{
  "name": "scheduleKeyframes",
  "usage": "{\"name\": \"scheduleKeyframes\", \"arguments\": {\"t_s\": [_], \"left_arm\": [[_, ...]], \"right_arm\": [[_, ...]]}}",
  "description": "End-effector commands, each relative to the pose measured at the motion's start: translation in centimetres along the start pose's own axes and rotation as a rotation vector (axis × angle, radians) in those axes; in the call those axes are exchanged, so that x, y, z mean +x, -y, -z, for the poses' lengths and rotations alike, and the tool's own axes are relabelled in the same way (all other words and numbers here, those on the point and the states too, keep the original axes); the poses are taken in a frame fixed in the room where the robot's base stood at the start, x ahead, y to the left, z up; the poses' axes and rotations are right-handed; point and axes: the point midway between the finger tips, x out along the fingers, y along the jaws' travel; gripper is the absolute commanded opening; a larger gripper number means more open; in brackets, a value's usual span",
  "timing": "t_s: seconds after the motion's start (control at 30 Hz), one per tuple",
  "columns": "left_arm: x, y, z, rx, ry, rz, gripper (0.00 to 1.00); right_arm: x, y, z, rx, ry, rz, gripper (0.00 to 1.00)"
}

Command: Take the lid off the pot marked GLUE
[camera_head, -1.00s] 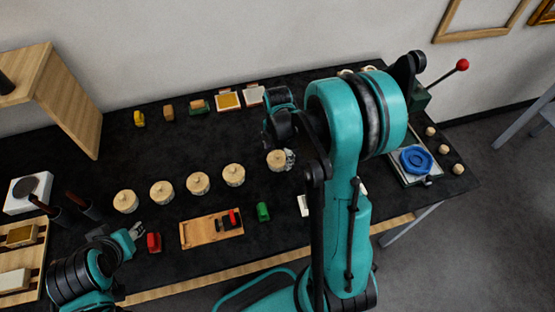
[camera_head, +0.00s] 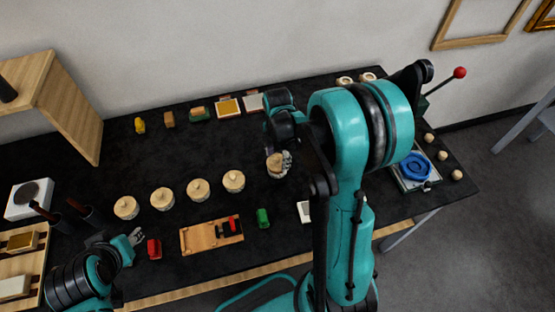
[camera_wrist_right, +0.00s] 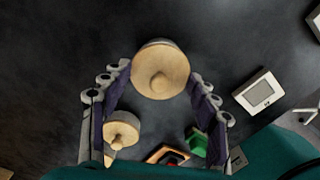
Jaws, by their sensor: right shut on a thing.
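A row of several pale round pots with knobbed wooden lids stands on the black table. The rightmost pot (camera_head: 274,168) is at my right gripper (camera_head: 281,162). In the right wrist view, its round lid (camera_wrist_right: 160,72) sits between the fingertips of my right gripper (camera_wrist_right: 160,76), which is shut on it. A grey rim shows behind the lid; I cannot tell whether the lid is clear of the pot. A neighbouring pot lid (camera_wrist_right: 121,130) is beside the left finger. No GLUE marking is readable. My left gripper (camera_head: 133,241) is low at the left, and its jaw opening is unclear.
A wooden board (camera_head: 211,235) lies in front of the pots, between a red block (camera_head: 154,248) and a green block (camera_head: 263,218). A white device (camera_head: 305,211) is to the right. A blue round piece (camera_head: 415,166) sits near the red-knobbed lever.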

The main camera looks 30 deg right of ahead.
Motion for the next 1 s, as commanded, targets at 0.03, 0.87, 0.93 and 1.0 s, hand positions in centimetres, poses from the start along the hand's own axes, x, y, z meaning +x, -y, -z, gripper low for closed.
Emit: {"name": "scheduleKeyframes", "arguments": {"t_s": [0.03, 0.87, 0.93, 1.0], "left_arm": [[-0.5, 0.0, 0.4, 0.0, 0.0, 0.0, 0.4], [-2.7, 0.0, 1.9, 0.0, 0.0, 0.0, 0.4], [-2.7, 0.0, 1.9, 0.0, 0.0, 0.0, 0.4], [-2.7, 0.0, 1.9, 0.0, 0.0, 0.0, 0.4]], "right_arm": [[-1.2, 0.0, 0.0, 0.0, 0.0, 0.0, 0.41], [-8.9, 2.3, -11.5, 0.0, 0.0, -0.001, 0.0], [-8.9, 2.3, -11.5, -0.001, 0.0, -0.001, 0.0], [-8.9, 2.3, -11.5, 0.0, 0.0, -0.001, 0.0]]}}
